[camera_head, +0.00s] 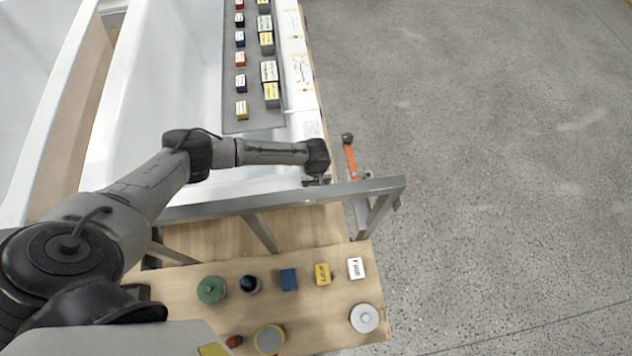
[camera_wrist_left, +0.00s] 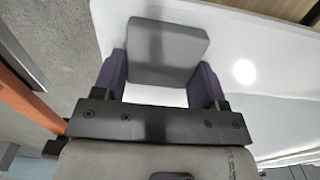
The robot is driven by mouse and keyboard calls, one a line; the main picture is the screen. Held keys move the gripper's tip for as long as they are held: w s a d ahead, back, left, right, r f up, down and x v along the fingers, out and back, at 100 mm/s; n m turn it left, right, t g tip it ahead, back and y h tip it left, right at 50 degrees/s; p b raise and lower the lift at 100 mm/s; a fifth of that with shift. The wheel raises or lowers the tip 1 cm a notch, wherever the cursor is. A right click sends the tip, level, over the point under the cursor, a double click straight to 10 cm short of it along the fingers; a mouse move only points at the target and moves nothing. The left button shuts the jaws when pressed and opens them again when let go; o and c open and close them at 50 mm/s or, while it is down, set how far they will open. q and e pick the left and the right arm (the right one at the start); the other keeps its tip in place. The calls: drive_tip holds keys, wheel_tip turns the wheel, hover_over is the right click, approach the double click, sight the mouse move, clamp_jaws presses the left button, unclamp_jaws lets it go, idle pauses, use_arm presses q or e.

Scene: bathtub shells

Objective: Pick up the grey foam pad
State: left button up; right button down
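The grey foam pad (camera_wrist_left: 166,52) is a squarish block with rounded corners in the left wrist view. It lies on the white tub rim, turned slightly relative to my fingers. My left gripper (camera_wrist_left: 160,72) has its two purple fingers wide apart, one on each side of the pad's near part. I see no clear grip on it. In the head view my left gripper (camera_head: 316,181) points down over the near right corner of the tub rim, and the pad is hidden there. My right gripper is in neither view.
A metal rail (camera_head: 290,199) crosses just in front of the left gripper. An orange-handled tool (camera_head: 350,158) is close on its right. A grey mat (camera_head: 236,124) with several small boxes lies beyond. A wooden board (camera_head: 330,305) holds jars and boxes nearer.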

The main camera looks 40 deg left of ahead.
use_arm(q)
drive_tip(key=c, duration=0.4)
drive_tip(key=shift+o, duration=0.2)
drive_tip(key=shift+r, duration=0.1)
